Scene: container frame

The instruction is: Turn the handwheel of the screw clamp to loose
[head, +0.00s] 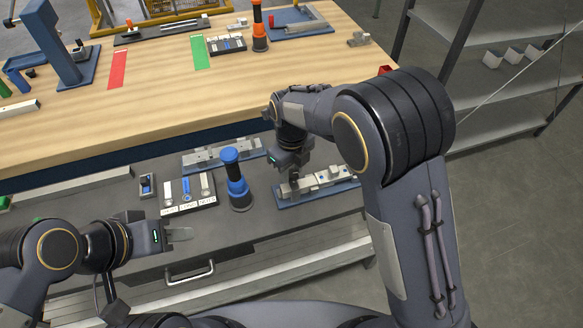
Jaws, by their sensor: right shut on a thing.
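A screw clamp (335,185) with a blue base and metal blocks lies on the grey lower worktop, right of centre in the head view. My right gripper (292,178) points down at the clamp's left end. It is shut on a small part there, which I take to be the handwheel. The fingers and arm largely hide this part, so its angle cannot be read. My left gripper (181,235) is over the worktop's front area, well left of the clamp, with nothing visible in it. Its fingers are seen side-on, so their gap is not clear.
A blue-and-black cylinder (236,180) stands just left of the clamp. A labelled tray (190,207) and a second blue-based fixture (215,155) are nearby. The wooden table (150,98) rises behind. A drawer handle (190,273) is on the front below.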

